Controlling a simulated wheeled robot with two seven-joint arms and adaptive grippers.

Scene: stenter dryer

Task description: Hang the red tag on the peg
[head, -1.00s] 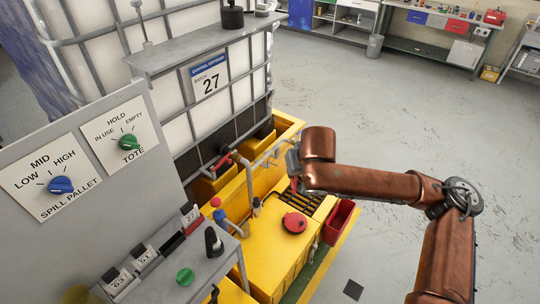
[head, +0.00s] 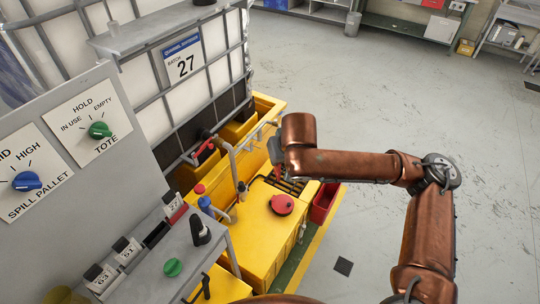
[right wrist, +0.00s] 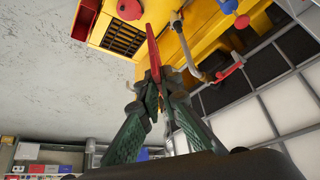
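My right gripper (right wrist: 156,85), with dark green fingers, is shut on a thin red tag (right wrist: 153,52), seen nearly edge-on in the right wrist view. In the head view my right gripper (head: 277,160) is over the yellow spill pallet, beside the grey pipe; a bit of red shows below it, and its fingers are mostly hidden by the wrist. A thin grey rail with short stubs (head: 262,132) runs near the pallet's back rim, left of the gripper; I cannot tell whether one stub is the peg. The tag appears apart from it. My left gripper is not in view.
A white caged tote (head: 200,95) stands behind the pallet (head: 258,237). A red-handled valve (head: 204,148) and grey pipe (head: 234,165) are left of the gripper. A red round cap (head: 282,204) lies below it. A red bin (head: 325,203) stands right. Open floor lies beyond.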

